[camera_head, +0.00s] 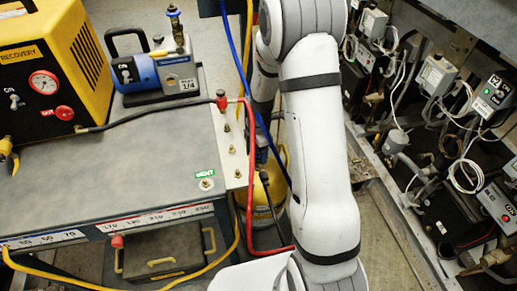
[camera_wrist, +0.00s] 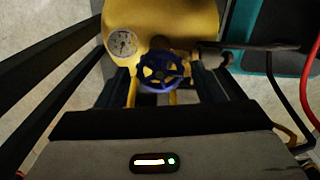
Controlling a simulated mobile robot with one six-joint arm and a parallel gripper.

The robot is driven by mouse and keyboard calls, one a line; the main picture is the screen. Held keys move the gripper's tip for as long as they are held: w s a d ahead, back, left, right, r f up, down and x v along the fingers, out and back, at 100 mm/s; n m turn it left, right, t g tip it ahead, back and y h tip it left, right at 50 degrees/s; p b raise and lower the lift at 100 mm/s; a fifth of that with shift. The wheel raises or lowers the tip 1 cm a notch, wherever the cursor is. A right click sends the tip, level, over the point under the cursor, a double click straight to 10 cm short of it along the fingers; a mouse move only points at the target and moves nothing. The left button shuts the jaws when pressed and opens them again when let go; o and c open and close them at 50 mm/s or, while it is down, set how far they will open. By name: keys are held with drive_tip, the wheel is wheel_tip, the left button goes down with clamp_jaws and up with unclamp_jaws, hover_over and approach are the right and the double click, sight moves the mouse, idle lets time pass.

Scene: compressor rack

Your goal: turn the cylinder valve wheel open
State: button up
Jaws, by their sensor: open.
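A blue valve wheel (camera_wrist: 166,70) with yellow showing between its spokes sits near the middle of the wrist view. Behind it is the yellow cylinder (camera_wrist: 190,18), with a round white gauge (camera_wrist: 122,42) to the left of the wheel. My gripper (camera_wrist: 162,82) is open, with one dark finger on each side of the wheel in this view. I cannot tell whether the fingers touch the rim or how deep they reach. In the head view the yellow cylinder (camera_head: 268,196) is partly hidden by my arm; the wheel and gripper cannot be made out there.
A grey bench (camera_head: 120,180) stands left of the cylinder, bearing the yellow recovery unit (camera_head: 50,65) and a blue pump (camera_head: 160,72). A red hose (camera_head: 249,190) hangs close to the cylinder. The compressor rack (camera_head: 440,130) with loose wires stands right of my arm.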

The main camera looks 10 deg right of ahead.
drive_tip(key=m, duration=0.3)
drive_tip(key=shift+m, duration=0.4)
drive_tip(key=m, duration=0.3)
drive_tip(key=shift+m, duration=0.4)
drive_tip(key=shift+c, duration=0.3)
drive_tip(key=c, duration=0.7)
drive_tip(key=shift+s+f+n, duration=0.1)
drive_tip(key=shift+n, duration=3.4)
